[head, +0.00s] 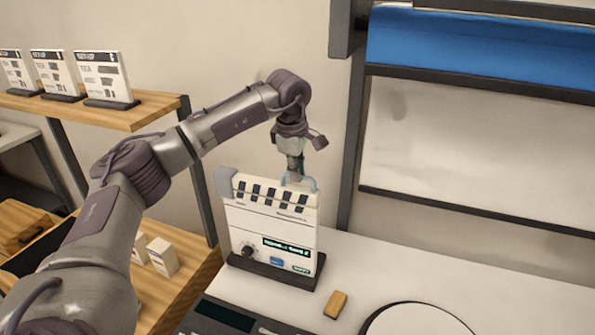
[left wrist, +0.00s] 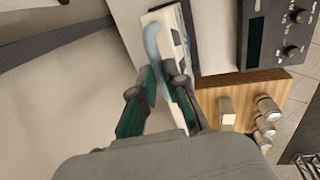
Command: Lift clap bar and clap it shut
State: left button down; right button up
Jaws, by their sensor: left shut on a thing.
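A white clapperboard (head: 270,225) stands upright in a dark base on the white table in the head view. Its clap bar (head: 265,193), with black stripes, lies along the top edge, with a grey hinge piece at its left end. A light blue handle (head: 312,183) rises from the bar's right part. My left gripper (head: 296,177) comes down from above and is shut on this handle. In the left wrist view, the green fingers (left wrist: 162,80) sit around the pale blue handle (left wrist: 153,45), beside the clapperboard (left wrist: 170,22). My right gripper is not in view.
A tan block (head: 335,305) and a round white disc (head: 418,320) lie in front on the table. A dark control panel (head: 225,316) is at the front left. A wooden shelf (head: 120,118) with small signs stands left. A dark rack (head: 345,150) rises behind right.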

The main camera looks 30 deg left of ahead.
pick_arm(q)
jog(key=s+a+r+t+h+p, duration=0.1)
jog(key=a+r+h+p, duration=0.1)
jog(key=a+r+h, duration=0.3)
notch_tip(320, 180, up, 4)
jog(key=shift+s+a+f+n, duration=0.15)
jog(key=shift+a+f+n, duration=0.1)
jog(key=shift+n, duration=0.05)
jog(key=c, duration=1.2)
grip_release()
notch_tip(320, 180, up, 10)
jog(key=r, duration=0.1)
send_over(276, 185)
jog(key=s+a, duration=0.3)
jog(key=a, duration=0.2)
jog(key=shift+s+f, duration=0.2)
jog(key=shift+f, duration=0.05)
